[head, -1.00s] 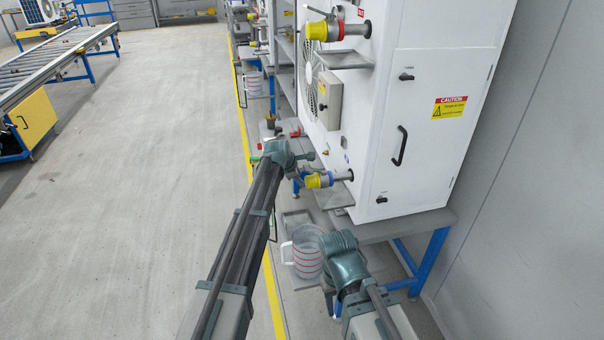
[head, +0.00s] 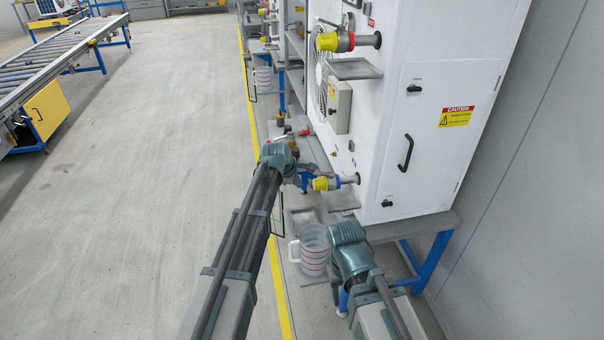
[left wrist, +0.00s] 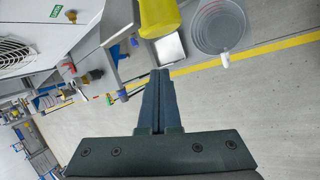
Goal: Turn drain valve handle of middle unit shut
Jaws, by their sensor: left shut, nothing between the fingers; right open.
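The nearest white unit (head: 425,140) fills the right side of the head view. A red valve handle (head: 305,131) lies low beside its front; in the left wrist view a red handle (left wrist: 69,68) shows at the left with a brass fitting beside it. I cannot tell whether this is the middle unit's drain valve or how far it is turned. My left gripper (left wrist: 160,76) is shut and empty, with its fingers apart from the red handle. In the head view its wrist hides the fingers and covers space just in front of the handle. My right gripper is hidden behind its wrist.
A clear jug (head: 313,252) stands low between my arms. Open floor (head: 150,200) lies left of the yellow line.

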